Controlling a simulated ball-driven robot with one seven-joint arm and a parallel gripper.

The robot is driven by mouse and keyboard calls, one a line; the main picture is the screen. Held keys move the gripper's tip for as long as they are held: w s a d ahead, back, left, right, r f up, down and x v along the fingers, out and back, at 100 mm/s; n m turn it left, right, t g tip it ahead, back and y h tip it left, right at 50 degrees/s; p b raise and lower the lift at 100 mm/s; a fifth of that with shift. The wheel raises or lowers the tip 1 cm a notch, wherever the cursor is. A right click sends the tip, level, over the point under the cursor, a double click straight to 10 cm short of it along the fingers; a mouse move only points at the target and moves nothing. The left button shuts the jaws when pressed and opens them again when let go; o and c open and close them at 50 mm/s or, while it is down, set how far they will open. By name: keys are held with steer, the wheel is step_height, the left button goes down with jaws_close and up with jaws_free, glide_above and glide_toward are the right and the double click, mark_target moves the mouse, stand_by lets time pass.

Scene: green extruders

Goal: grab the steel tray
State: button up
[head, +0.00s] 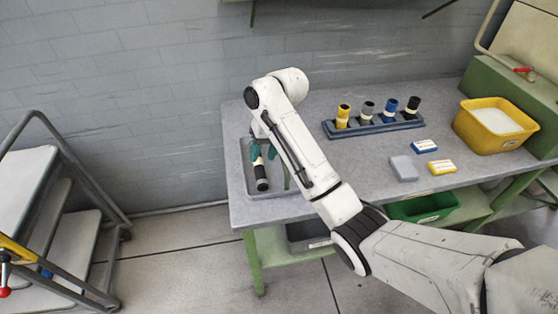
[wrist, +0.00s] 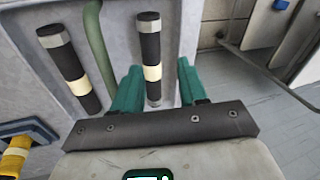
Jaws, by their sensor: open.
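The steel tray (head: 249,184) is a shallow grey tray at the left end of the workbench, partly hidden by my arm. In the wrist view its grey surface (wrist: 112,22) fills the upper middle. A black cylinder with a cream band (head: 262,180) lies in it. The wrist view shows two such cylinders, one at left (wrist: 68,65) and one in line with the gap between my fingers (wrist: 152,50). My gripper (head: 263,152) has teal fingers, spread apart over the tray; they also show in the wrist view (wrist: 158,68). Whether they touch anything is unclear.
A green rod (wrist: 97,45) lies between the cylinders. A blue rack (head: 372,126) with several coloured cylinders stands behind at right. A yellow bin (head: 495,124) and small boxes (head: 425,146) are farther right. A step ladder (head: 60,215) stands left on the floor.

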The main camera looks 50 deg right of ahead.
steer(key=d+r+m+g, duration=0.1)
steer(key=d+r+m, duration=0.1)
steer(key=d+r, duration=0.45)
steer(key=f, duration=0.2)
steer(key=w+d+f, duration=0.1)
steer(key=f, duration=0.4)
steer(key=shift+w+d+b, duration=0.15)
steer(key=shift+b, duration=0.15)
glide_above(278, 164)
steer(key=shift+s+d+p+x, duration=0.1)
steer(key=shift+d+p+x, duration=0.05)
steer(key=shift+x, duration=0.7)
steer(key=shift+s+d+p+x, duration=0.1)
steer(key=shift+d+p+x, duration=0.05)
steer(key=shift+x, duration=0.65)
steer(key=shift+s+d+p+x, duration=0.1)
steer(key=shift+d+p+x, duration=0.05)
steer(key=shift+x, duration=0.7)
steer(key=shift+f, duration=0.1)
steer(key=shift+c, duration=0.3)
jaws_close()
steer(key=shift+w+d, duration=0.1)
